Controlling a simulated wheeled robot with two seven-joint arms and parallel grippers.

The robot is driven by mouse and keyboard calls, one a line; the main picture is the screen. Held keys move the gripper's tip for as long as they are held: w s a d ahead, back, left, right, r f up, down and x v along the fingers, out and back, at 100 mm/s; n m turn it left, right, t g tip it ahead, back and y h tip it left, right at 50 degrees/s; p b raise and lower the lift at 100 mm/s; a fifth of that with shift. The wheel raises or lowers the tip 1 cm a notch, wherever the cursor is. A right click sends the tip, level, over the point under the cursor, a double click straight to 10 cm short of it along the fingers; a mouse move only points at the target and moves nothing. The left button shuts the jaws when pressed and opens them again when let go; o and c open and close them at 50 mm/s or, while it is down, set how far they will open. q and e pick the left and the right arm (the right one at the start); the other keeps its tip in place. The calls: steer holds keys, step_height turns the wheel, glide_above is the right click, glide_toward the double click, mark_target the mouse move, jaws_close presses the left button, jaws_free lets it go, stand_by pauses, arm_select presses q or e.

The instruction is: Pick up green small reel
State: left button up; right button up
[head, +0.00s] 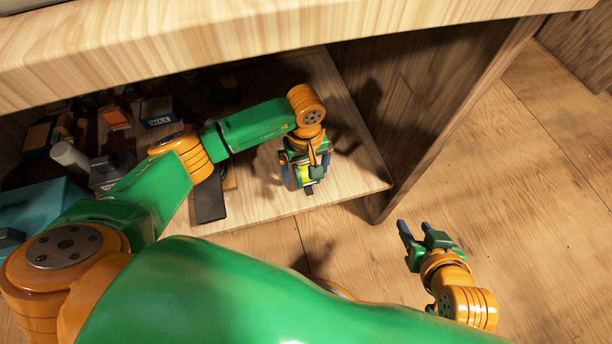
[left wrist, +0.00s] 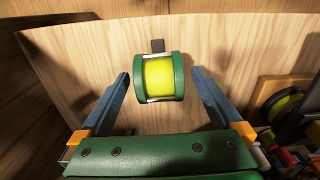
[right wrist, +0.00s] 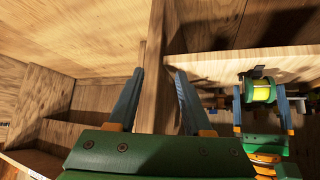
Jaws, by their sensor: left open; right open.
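The green small reel (left wrist: 160,78) has green sides and a bright yellow-green spool, with a dark foot at its far side. In the left wrist view it sits centred between the tips of my open left gripper (left wrist: 161,76), with a gap on each side. In the head view the reel (head: 304,174) is partly covered by my left gripper (head: 306,168), over the shelf board's front right. The right wrist view also shows the reel (right wrist: 260,92) between the left fingers. My right gripper (head: 417,232) is open and empty, outside the shelf at the lower right.
The wooden shelf board (head: 355,177) is bare right of the reel, up to an upright panel (head: 425,130). Left of it lie a dark box (head: 210,204), a wax box (head: 158,112), a teal box (head: 40,205) and other tackle. A thick wooden top (head: 250,50) overhangs the shelf.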

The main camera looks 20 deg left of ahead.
arm_select(q)
step_height(320, 180, down, 2)
steer(key=shift+f+b, duration=0.1)
steer(key=shift+b, duration=0.25)
jaws_close()
arm_select(e)
steer(key=w+a+r+t+y, duration=0.1)
steer(key=w+r+t, duration=0.3)
steer(key=r, duration=0.1)
steer(key=shift+w+a, duration=0.3)
steer(key=shift+a, duration=0.05)
